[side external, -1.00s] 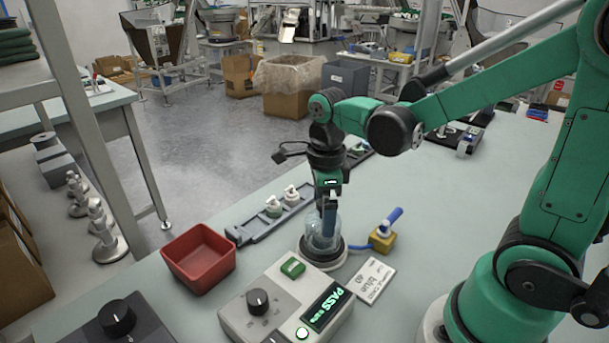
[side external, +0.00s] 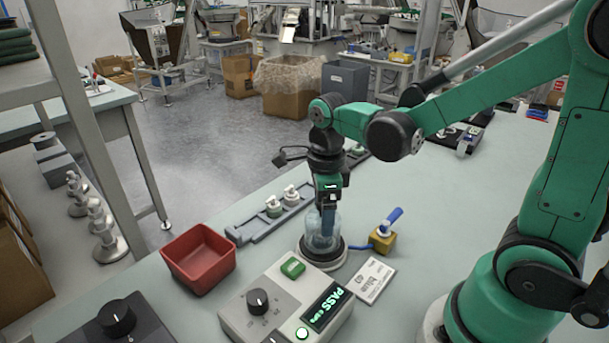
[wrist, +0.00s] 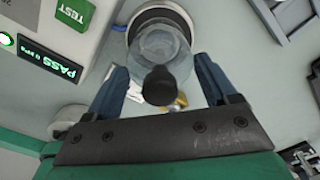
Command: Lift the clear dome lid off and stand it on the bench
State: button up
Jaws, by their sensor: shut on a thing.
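The clear dome lid (side external: 315,231) stands upright over the black-rimmed round base (side external: 322,262) on the bench. It appears to rest on the base; a small gap cannot be ruled out. My gripper (side external: 325,231) points straight down over the lid and is shut on it. In the wrist view, my gripper's blue fingers (wrist: 160,70) stand on either side of the lid (wrist: 160,45), with its dark knob (wrist: 158,86) between them. What is under the dome is hard to make out.
A grey tester with a lit PASS display (side external: 328,308) stands in front of the base. A red bin (side external: 198,260) is to the left. A grey rack (side external: 270,222) with white-topped parts lies behind. A yellow block with blue handle (side external: 383,240) and a card (side external: 374,280) are right.

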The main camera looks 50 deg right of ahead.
notch_tip(320, 180, up, 19)
jog(key=w+d+f, duration=0.1)
jog(key=d+f, duration=0.4)
jog(key=f, duration=0.3)
jog(key=w+d+f, duration=0.2)
jog(key=d+f, duration=0.2)
jog(key=f, duration=0.3)
jog(key=shift+d+f, duration=0.4)
jog(key=shift+f, duration=0.1)
jog(key=shift+f, duration=0.8)
jog(key=shift+f, duration=0.5)
jog(key=shift+f, duration=0.1)
